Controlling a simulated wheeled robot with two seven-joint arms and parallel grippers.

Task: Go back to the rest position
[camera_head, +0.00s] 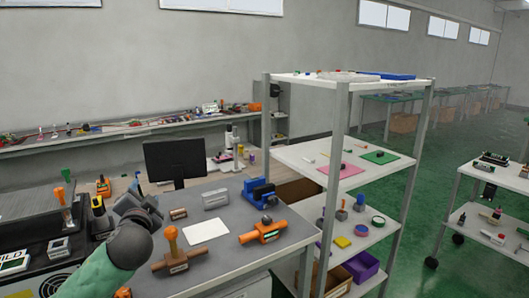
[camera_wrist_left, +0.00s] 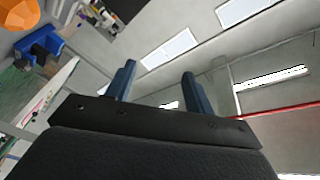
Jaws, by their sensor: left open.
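My left gripper (camera_head: 139,205) is raised over the left part of the grey bench (camera_head: 215,263), with my green forearm below it. In the left wrist view its two blue fingers (camera_wrist_left: 158,85) stand apart with nothing between them. A brown lever fixture with an upright orange handle (camera_head: 171,241) stands just right of the gripper, apart from it in the picture. An orange fixture (camera_head: 263,232) and a blue fixture (camera_head: 259,191) stand farther right on the bench. The blue one seems to show in the left wrist view (camera_wrist_left: 42,45), beside a blurred orange part (camera_wrist_left: 17,18). My right gripper is not in view.
A white sheet (camera_head: 206,230) and a grey block (camera_head: 215,199) lie on the bench. A dark monitor (camera_head: 175,160) stands behind. A metal shelf rack (camera_head: 340,130) borders the bench on the right. Black equipment (camera_head: 40,250) fills the left.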

